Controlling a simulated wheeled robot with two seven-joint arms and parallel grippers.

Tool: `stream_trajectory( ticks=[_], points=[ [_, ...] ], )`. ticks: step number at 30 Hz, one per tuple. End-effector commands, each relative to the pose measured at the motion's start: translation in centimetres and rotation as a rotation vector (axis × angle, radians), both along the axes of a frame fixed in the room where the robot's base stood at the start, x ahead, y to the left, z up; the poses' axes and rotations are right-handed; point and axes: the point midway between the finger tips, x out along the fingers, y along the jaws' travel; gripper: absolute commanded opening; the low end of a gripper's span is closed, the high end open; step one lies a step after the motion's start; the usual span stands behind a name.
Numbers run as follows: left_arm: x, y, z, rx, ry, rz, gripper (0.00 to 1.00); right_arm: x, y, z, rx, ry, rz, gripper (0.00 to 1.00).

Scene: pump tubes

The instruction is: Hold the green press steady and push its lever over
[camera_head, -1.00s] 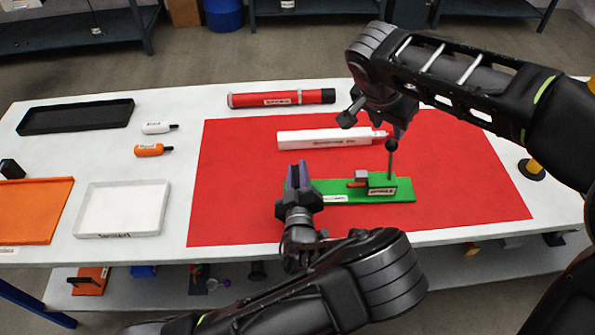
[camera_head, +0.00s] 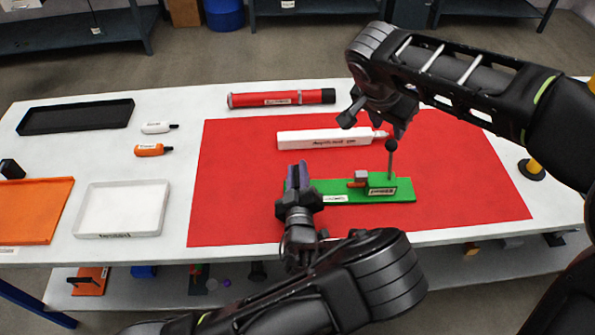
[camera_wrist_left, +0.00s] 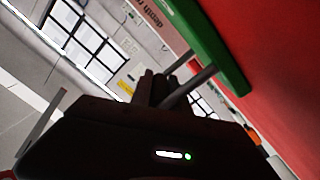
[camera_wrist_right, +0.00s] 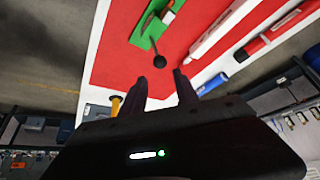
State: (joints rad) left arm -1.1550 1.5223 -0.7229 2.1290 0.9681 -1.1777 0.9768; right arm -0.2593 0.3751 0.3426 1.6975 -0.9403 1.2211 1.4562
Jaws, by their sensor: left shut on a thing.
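The green press (camera_head: 335,190) lies on the red mat, with a small block and a label on its base. Its thin lever (camera_head: 391,165) stands upright with a black knob on top. My left gripper (camera_head: 299,176) is shut on the left end of the press. In the left wrist view the green base (camera_wrist_left: 213,45) runs past the fingers, and the grip itself is partly hidden. My right gripper (camera_head: 399,128) is just above and behind the knob. In the right wrist view its fingers (camera_wrist_right: 160,88) are apart and empty, with the knob (camera_wrist_right: 159,58) ahead of them.
A white tube (camera_head: 325,139) lies behind the press, and a red tube (camera_head: 281,98) lies farther back. A white tray (camera_head: 122,233), an orange tray (camera_head: 35,240) and a black tray (camera_head: 75,116) are at the left. The mat's (camera_head: 235,205) left part is clear.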

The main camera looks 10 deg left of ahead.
Motion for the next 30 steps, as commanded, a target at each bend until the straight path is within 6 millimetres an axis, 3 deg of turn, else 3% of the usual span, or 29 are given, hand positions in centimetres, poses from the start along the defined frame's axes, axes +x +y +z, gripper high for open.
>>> stream_trajectory(
  ticks=[5, 14, 21, 24, 27, 30],
  points=[
    [0.0, -0.1, 0.1, -0.003, -0.002, -0.002, 0.0, -0.2, 0.7, 0.2, 0.0, -0.003, 0.013, 0.24],
    [0.0, -0.1, 0.1, -0.004, -0.002, -0.002, 0.0, -1.0, 7.1, -0.8, -0.046, 0.004, 0.113, 0.0],
    [0.0, -0.1, 0.1, -0.004, -0.003, -0.001, 0.0, -0.3, 11.0, -0.7, -0.21, 0.061, 0.198, 0.0],
    [0.0, -0.1, 0.1, -0.004, -0.002, 0.0, 0.0, 0.3, 11.0, 0.4, -0.286, 0.096, 0.237, 0.0],
    [0.0, 0.0, 0.1, -0.004, -0.002, 0.0, 0.0, 1.2, 9.3, 1.5, -0.326, 0.151, 0.262, 0.0],
    [0.0, 0.0, 0.1, -0.003, -0.002, 0.0, 0.0, 0.7, 9.2, 1.7, -0.339, 0.197, 0.321, 0.0]
  ],
)
